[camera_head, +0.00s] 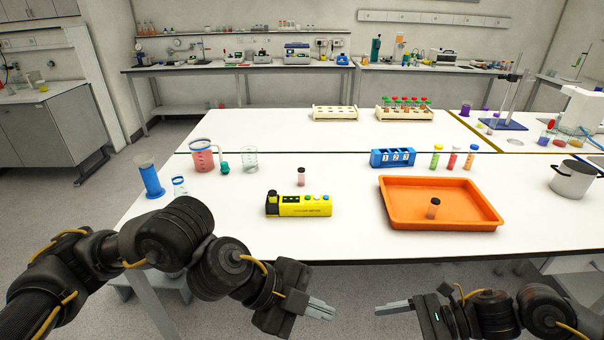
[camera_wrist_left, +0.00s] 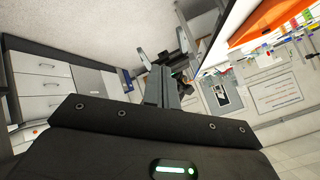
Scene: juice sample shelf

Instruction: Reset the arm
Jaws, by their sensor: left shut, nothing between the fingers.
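My left gripper (camera_head: 320,309) is in front of the table's near edge in the head view, with its fingers shut and nothing between them. Its closed fingers also show in the left wrist view (camera_wrist_left: 163,88).
The white table (camera_head: 230,228) holds an orange tray (camera_head: 395,216) with a small vial (camera_head: 433,209) in it, a yellow device (camera_head: 300,208), another vial (camera_head: 301,177), a blue rack (camera_head: 393,158), beakers (camera_head: 203,156) and a blue cylinder (camera_head: 151,180). The near edge lies just beyond my grippers.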

